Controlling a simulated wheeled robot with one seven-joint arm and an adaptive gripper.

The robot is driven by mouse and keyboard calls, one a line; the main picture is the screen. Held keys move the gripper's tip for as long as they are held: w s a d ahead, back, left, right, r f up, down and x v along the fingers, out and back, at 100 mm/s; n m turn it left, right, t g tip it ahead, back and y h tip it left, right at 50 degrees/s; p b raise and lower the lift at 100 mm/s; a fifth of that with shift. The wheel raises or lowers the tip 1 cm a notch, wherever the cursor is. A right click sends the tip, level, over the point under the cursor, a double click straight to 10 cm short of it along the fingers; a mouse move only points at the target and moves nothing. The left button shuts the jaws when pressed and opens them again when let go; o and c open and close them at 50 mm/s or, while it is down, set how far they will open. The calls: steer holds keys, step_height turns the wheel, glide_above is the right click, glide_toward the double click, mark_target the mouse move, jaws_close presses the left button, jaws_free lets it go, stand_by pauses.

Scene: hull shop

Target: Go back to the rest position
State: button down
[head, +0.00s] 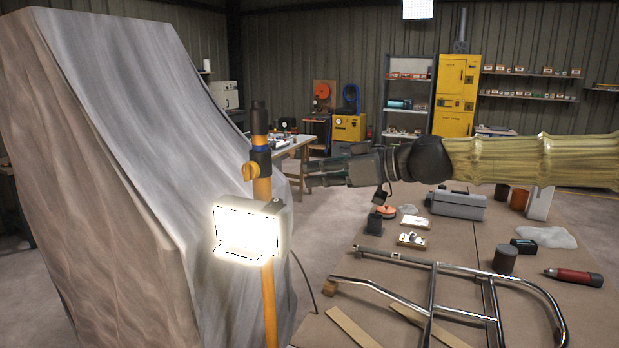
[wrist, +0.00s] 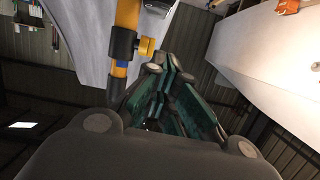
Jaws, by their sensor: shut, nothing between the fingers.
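My gripper (head: 306,175) is at the end of my arm, which reaches in from the right in the head view. It is shut and empty, pointing left, level with the upper part of a yellow lamp stand (head: 266,290). In the head view its tips show just right of the stand's blue-black collar (head: 261,160). In the wrist view the gripper (wrist: 168,62) lies close beside the stand's yellow knob (wrist: 146,47). I cannot tell whether they touch. A lit work lamp (head: 248,232) hangs on the stand below the gripper.
A large draped hull shape (head: 150,150) fills the left. Below my arm, a workbench (head: 330,325) holds a bent metal tube frame (head: 433,300), a grey toolbox (head: 457,204), a red-handled tool (head: 574,277) and small parts. Shelves and a yellow cabinet (head: 456,95) stand at the back wall.

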steer(key=shift+f, duration=0.1)
steer(key=a+f+m+g+h, duration=0.1)
steer(key=a+f+m+h, duration=0.1)
steer(key=f, duration=0.9)
steer(key=a+f+m+h, duration=0.1)
steer(key=f+m, duration=0.1)
steer(key=f, duration=1)
steer(key=s+d+f+m+g+h, duration=0.15)
steer(key=s+f, duration=0.35)
steer(key=f, duration=0.6)
steer(key=s+f+m+h, duration=0.2)
steer(key=s+f, duration=0.3)
steer(key=f, duration=0.6)
steer(key=s+d+f+m+g+h, duration=0.2)
steer(key=s+d+f, duration=0.2)
steer(key=s+f, duration=0.55)
steer(key=s+d+f+m+g+h, duration=0.1)
steer(key=s+d+f+h, duration=0.1)
steer(key=s+d+f, duration=0.6)
steer(key=s+d+f+m+g+h, duration=0.1)
steer(key=s+d+f+m+h, duration=0.1)
steer(key=s+d+f, duration=0.6)
steer(key=s+h, duration=0.1)
steer(key=s, duration=0.5)
steer(key=shift+s+d, duration=0.4)
steer(key=shift+m, duration=0.25)
